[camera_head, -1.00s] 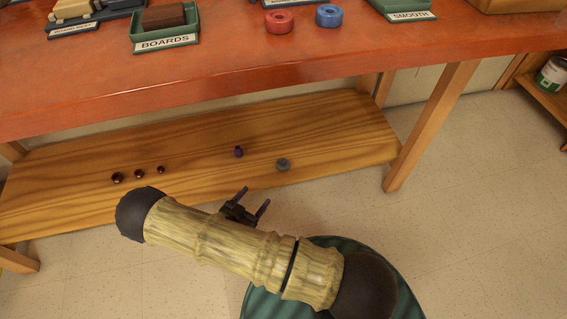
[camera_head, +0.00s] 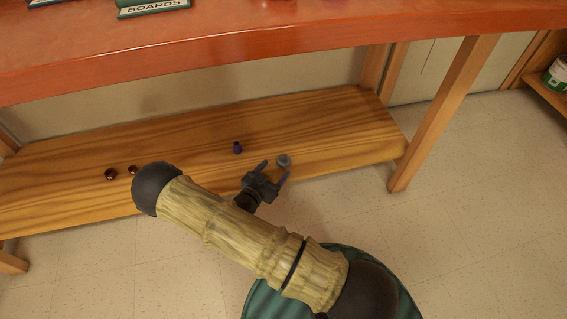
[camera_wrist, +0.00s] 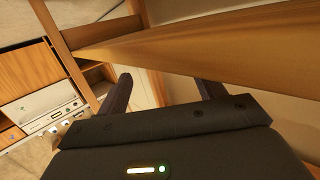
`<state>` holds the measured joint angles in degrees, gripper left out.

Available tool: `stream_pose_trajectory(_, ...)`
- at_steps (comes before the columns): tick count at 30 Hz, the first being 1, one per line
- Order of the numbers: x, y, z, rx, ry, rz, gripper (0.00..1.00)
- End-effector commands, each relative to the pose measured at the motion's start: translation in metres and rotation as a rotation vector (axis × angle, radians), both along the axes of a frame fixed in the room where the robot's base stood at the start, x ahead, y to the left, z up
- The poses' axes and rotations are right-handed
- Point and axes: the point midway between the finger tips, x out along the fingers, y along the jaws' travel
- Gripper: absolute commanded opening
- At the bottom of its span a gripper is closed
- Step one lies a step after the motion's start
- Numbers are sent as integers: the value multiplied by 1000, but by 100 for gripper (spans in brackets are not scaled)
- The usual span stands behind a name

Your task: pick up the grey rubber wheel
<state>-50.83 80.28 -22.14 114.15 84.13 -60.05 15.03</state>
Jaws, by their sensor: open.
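The grey rubber wheel (camera_head: 284,160) lies on the low wooden shelf (camera_head: 330,125) under the red bench, near the shelf's right part. My gripper (camera_head: 275,170) is open at the shelf's front edge, pointing at the shelf. Its right fingertip is close to the wheel in the head view; I cannot tell whether they touch. In the wrist view my gripper (camera_wrist: 165,90) shows two spread fingers with nothing between them. The wheel is not visible in the wrist view.
A small purple piece (camera_head: 238,147) stands left of the wheel. Dark red pieces (camera_head: 111,174) lie further left, partly near my arm. The red bench top (camera_head: 250,40) overhangs the shelf, and a wooden leg (camera_head: 440,115) stands at right. Shelf space behind the wheel is clear.

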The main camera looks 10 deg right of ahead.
Motion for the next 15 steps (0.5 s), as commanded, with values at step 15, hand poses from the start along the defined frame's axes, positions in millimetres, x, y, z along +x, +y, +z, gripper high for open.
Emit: stream_pose_trajectory(15, 18, -18, -4, 1, -2, -1, 68)
